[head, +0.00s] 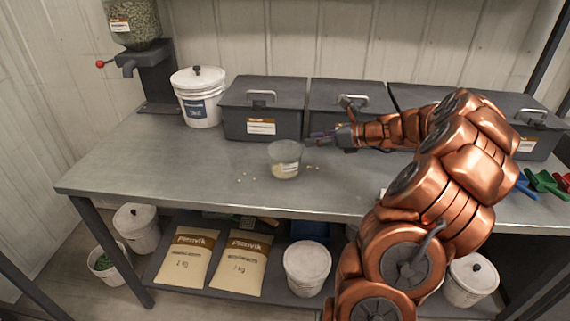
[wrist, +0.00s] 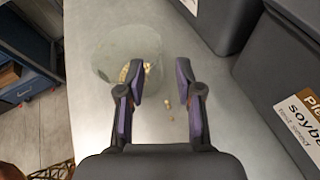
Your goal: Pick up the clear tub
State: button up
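The clear tub (head: 285,160) stands upright on the grey metal bench, with some pale seeds at its bottom. In the wrist view the tub (wrist: 112,52) is at upper left, just ahead of my left finger and partly behind it. My gripper (head: 312,138) is just to the right of and behind the tub's rim in the head view. Its two fingers stand apart in the wrist view (wrist: 162,88), with nothing between them but bench surface and a few loose seeds. Whether a finger touches the tub cannot be told.
Dark lidded bins (head: 262,115) line the back of the bench, close to my gripper. A white bucket (head: 198,104) and a seed dispenser (head: 150,70) stand at back left. The bench (head: 130,170) is clear at left. Coloured scoops (head: 545,182) lie far right.

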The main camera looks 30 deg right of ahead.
aim_at(289, 142)
jog(key=x, duration=0.7)
jog(key=shift+w+a+p, duration=0.1)
jog(key=shift+a+p, duration=0.05)
jog(key=shift+p, duration=0.2)
grip_shut()
